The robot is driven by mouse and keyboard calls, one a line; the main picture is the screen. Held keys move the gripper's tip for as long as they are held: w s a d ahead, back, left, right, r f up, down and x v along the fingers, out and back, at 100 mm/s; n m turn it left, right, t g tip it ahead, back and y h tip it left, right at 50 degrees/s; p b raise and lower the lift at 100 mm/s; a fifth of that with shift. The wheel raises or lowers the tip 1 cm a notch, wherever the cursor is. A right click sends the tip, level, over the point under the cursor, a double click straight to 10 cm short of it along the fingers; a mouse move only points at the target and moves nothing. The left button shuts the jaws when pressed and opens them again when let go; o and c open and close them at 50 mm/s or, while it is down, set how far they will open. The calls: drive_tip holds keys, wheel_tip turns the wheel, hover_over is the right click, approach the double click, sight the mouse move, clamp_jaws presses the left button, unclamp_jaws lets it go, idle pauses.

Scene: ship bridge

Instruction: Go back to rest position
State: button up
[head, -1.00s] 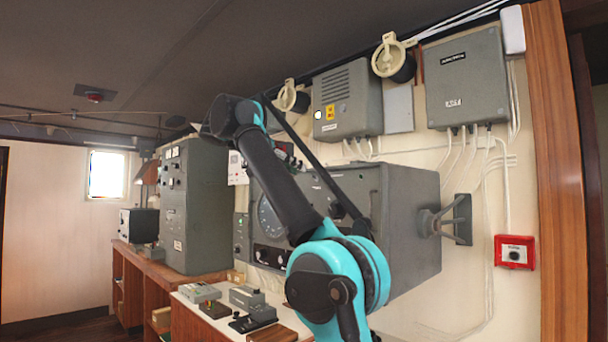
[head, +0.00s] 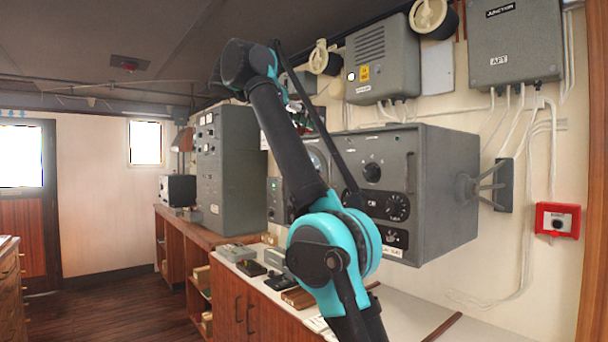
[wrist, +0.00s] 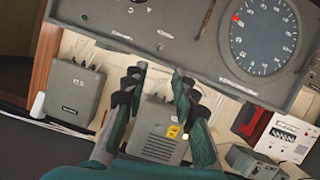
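My gripper (wrist: 158,98) shows in the wrist view with its two fingers apart and nothing between them. Beyond the fingers are the face of a grey panel with a round blue dial (wrist: 265,38) and a grey louvred box (wrist: 158,130). In the head view my black and teal arm rises in front of the wall equipment. The gripper there is mostly hidden behind the upper arm.
A large grey radar-like cabinet (head: 440,190) is on the wall behind my arm. A counter (head: 400,310) runs below it. A red switch box (head: 557,220) is at right. The wooden floor (head: 120,305) at left is clear.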

drive_tip(key=d+f+n+g+y, duration=0.15)
drive_tip(key=d+f, duration=0.25)
drive_tip(key=f, duration=1)
drive_tip(key=w+d+f+n+g+y, duration=0.1)
drive_tip(key=d+f+n+y, duration=0.2)
drive_tip(key=f, duration=1)
drive_tip(key=d+f+n+g+y, duration=0.2)
drive_tip(key=d+f, duration=0.2)
drive_tip(key=f, duration=1)
drive_tip(key=s+d+f+n+y, duration=0.1)
drive_tip(key=s+f+y, duration=0.1)
drive_tip(key=s+f, duration=1.1)
drive_tip(key=s+d+f+n+t+y, duration=0.1)
drive_tip(key=s+d+f+n+y, duration=0.1)
drive_tip(key=s+f, duration=1)
wheel_tip(320, 180, down, 9)
drive_tip(key=shift+s+r+y, duration=0.1)
drive_tip(key=shift+s+y, duration=0.25)
drive_tip(key=shift+y, duration=0.5)
